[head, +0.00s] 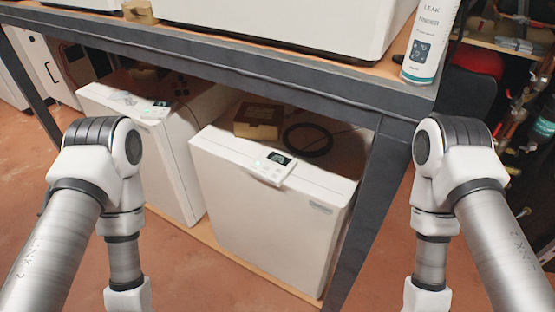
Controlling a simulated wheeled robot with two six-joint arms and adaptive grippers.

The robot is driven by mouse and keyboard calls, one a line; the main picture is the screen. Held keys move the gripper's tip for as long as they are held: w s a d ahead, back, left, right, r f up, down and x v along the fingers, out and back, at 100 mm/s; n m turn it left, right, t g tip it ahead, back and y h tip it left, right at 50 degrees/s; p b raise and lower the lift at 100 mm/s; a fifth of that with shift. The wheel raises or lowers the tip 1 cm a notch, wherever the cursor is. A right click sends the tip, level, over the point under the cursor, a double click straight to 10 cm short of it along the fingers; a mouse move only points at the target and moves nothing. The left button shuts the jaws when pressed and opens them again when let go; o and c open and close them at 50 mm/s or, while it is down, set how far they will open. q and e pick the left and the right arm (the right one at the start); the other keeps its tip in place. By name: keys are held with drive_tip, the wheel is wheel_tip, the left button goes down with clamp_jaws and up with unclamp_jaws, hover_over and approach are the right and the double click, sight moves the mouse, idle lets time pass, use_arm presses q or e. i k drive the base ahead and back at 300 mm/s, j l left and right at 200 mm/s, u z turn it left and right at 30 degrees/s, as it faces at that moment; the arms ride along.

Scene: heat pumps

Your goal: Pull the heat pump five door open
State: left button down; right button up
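A white heat pump (263,219) with a small display panel stands on the lower shelf in the middle of the head view. Its front is smooth and looks closed. A second white heat pump (152,160) with a similar panel stands left of it, partly hidden by my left arm. A large white unit (290,22) sits on the upper shelf, cut off by the top edge. I cannot tell which of them is number five. Both my arms show at the sides, pointing down, but their grippers are below the picture.
A dark steel rack (228,74) frames the units, with a post (366,215) right of the middle heat pump. A leak finder bottle (430,42) stands on its top corner. Open reddish floor is in front.

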sight(290, 235)
drive_tip(key=i+j+z, duration=0.1)
drive_tip(key=j, duration=0.3)
drive_tip(key=i+j+z, duration=0.1)
drive_tip(key=j, duration=0.35)
drive_tip(key=i+j+z, duration=0.15)
drive_tip(key=j, duration=0.3)
drive_tip(key=k+l, duration=0.05)
